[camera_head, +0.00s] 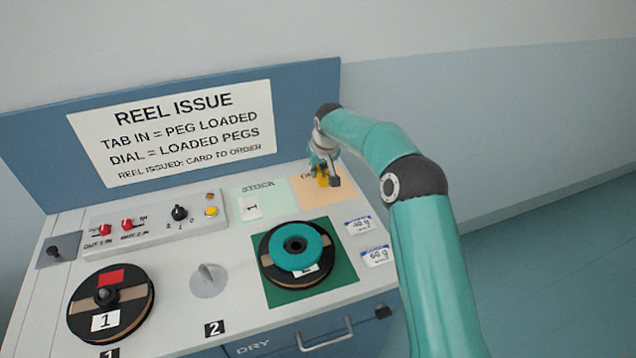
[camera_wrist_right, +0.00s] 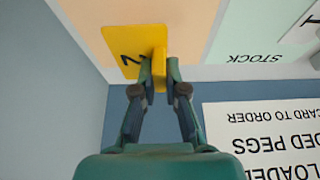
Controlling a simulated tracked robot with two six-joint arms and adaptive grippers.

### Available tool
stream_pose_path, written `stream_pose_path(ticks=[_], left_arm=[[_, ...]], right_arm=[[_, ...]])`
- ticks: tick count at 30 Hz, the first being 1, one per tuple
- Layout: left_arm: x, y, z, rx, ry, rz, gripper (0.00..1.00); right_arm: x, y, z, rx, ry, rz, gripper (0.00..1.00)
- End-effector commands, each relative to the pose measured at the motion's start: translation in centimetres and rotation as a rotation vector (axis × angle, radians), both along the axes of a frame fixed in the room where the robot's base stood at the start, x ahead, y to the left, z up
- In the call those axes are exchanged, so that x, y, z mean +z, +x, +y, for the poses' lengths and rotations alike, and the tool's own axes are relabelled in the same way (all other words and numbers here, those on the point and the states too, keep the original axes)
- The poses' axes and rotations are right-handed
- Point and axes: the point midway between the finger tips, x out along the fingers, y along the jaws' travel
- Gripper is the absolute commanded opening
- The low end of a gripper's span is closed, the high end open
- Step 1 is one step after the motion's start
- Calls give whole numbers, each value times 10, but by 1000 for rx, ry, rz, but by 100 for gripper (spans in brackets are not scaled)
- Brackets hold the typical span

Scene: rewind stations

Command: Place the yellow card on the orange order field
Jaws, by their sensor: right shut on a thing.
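The yellow card (camera_wrist_right: 125,48) bears a dark 2 and has an upright yellow tab. My right gripper (camera_wrist_right: 160,75) is shut on that tab in the right wrist view. In the head view my right gripper (camera_head: 324,172) is at the back right of the bench, with the yellow card (camera_head: 322,179) at its tips. The card is over the orange order field (camera_head: 312,195); whether it touches the surface I cannot tell. The field's lettering is mostly hidden by the gripper. My left gripper is not in view.
The green STOCK field (camera_head: 270,208) with a white card (camera_head: 249,208) marked 1 lies left of the order field. A teal-topped reel (camera_head: 318,250) sits on a green square in front. Another reel (camera_head: 134,305) stands at front left. The blue back panel (camera_head: 310,110) rises close behind.

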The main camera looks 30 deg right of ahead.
Motion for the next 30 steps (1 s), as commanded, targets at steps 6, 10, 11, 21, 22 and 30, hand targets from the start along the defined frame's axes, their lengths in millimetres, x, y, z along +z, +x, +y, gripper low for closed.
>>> stream_pose_path(ticks=[6,10,11,21,22,30], left_arm=[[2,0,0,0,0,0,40],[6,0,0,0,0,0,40],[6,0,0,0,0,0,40],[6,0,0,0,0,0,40],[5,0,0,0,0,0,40],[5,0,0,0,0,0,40]], right_arm=[[-18,0,0,2,0,3,0],[-36,0,0,0,1,3,0],[-40,0,1,1,0,3,0],[-48,1,1,2,0,0,0],[-49,1,1,2,0,0,0],[-49,1,2,2,0,0,36]])
